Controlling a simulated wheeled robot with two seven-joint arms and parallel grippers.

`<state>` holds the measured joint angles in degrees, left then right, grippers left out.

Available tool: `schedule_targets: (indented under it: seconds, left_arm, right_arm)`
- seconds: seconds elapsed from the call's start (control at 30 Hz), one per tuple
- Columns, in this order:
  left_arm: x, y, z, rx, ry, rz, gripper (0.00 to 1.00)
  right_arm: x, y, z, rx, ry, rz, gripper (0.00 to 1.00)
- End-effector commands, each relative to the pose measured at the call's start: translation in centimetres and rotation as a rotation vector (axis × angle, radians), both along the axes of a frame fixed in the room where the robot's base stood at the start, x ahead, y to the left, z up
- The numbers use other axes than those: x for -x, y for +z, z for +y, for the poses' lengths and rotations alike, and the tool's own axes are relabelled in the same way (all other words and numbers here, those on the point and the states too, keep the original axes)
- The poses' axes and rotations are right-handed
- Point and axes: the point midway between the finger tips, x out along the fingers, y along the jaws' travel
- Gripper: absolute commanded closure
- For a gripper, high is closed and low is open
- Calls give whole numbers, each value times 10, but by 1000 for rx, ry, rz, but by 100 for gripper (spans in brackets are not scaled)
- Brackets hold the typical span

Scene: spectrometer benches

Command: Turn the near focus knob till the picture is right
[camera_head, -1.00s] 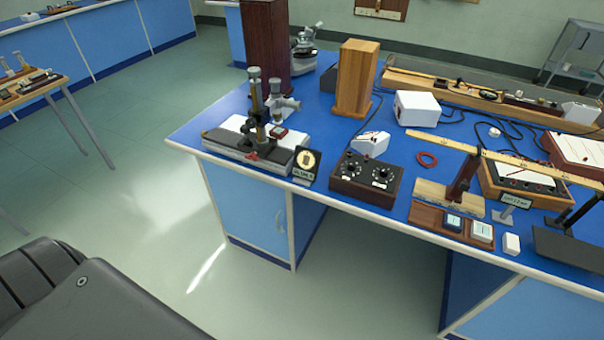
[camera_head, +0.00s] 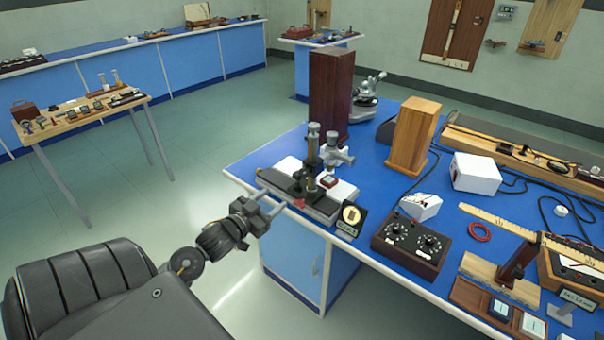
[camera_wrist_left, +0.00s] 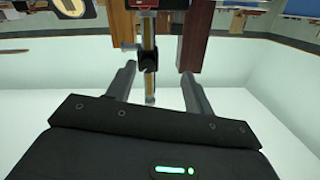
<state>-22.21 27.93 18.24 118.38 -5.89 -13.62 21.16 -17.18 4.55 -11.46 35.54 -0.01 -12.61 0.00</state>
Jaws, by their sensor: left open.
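I cannot clearly single out the near focus knob. A black sign with a round tan picture (camera_head: 350,214) stands to the right of the base; its detail is too small to read. My left gripper (camera_head: 275,198) is open and empty, short of the microscope base.
A dark wooden block (camera_head: 331,92) stands behind the microscope. A dark control box (camera_head: 411,244) with dials and a white instrument (camera_head: 420,205) stand to the right. Open floor (camera_head: 190,190) lies left of the bench.

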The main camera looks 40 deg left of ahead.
Motion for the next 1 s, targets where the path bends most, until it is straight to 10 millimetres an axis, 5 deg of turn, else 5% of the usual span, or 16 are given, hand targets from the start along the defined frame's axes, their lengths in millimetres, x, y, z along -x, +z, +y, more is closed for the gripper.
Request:
schedule_targets:
  seconds: [0.1,0.43,1.0]
  left_arm:
    - [2,35,-21,49,-43,-71,48]
    - [-6,35,-19,102,-37,-69,48]
    - [-97,34,-18,102,-39,-66,48]
  right_arm:
    - [0,-1,0,0,0,0,33]
    - [0,2,0,0,0,0,33]
    - [0,22,0,0,0,1,33]
